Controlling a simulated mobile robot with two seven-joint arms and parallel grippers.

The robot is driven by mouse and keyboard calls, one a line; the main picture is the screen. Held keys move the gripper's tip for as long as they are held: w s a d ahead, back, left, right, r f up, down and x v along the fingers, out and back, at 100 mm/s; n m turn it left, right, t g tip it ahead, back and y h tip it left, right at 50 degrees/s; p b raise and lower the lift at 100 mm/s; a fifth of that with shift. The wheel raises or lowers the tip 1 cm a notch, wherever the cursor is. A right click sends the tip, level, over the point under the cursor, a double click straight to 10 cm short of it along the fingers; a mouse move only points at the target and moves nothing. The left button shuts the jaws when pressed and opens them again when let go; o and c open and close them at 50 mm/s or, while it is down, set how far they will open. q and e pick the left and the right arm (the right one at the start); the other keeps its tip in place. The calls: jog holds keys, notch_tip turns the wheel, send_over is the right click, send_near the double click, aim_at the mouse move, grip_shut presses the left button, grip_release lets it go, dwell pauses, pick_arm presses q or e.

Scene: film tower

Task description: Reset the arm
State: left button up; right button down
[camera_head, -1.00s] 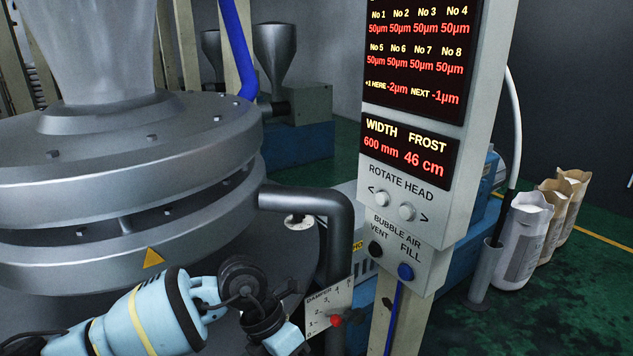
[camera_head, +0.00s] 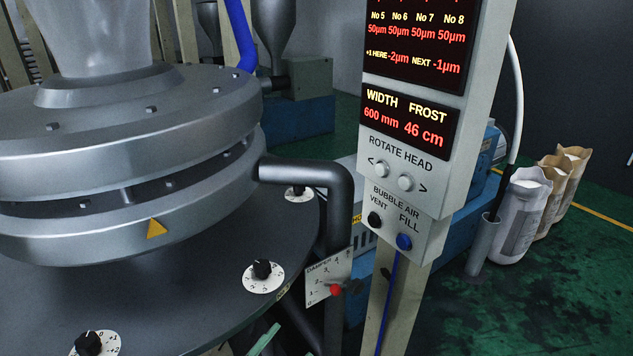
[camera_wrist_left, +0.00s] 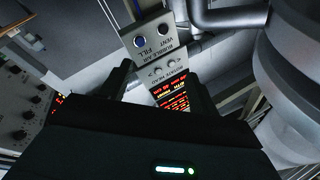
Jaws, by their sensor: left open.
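My left gripper (camera_wrist_left: 158,78) shows only in the left wrist view, where its two dark fingers stand apart with nothing held between them. The control post (camera_head: 405,225) with its lit display (camera_head: 408,130) stands in the middle of the head view. It appears upside down beyond the fingers in the wrist view (camera_wrist_left: 165,45). The display reads width 600 mm and frost 46 cm. The left arm is outside the head view, and my right gripper is in neither current view.
The round metal die head (camera_head: 130,150) fills the left, above a dark round table (camera_head: 190,290) with several dials. Sacks (camera_head: 520,215) stand at right; green floor there is open.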

pick_arm(q)
jog(key=s+a+f+n+g+y, duration=0.3)
jog(key=s+a+f+n+y, duration=0.2)
jog(key=s+a+f, duration=0.2)
jog(key=s+a+f+n+g+y, duration=0.4)
jog(key=s+a+f, duration=0.4)
jog(key=f, duration=0.6)
jog(key=s+n+y, duration=0.1)
jog(key=s+n, duration=0.1)
jog(key=shift+s+f, duration=0.4)
jog(key=shift+a, duration=0.1)
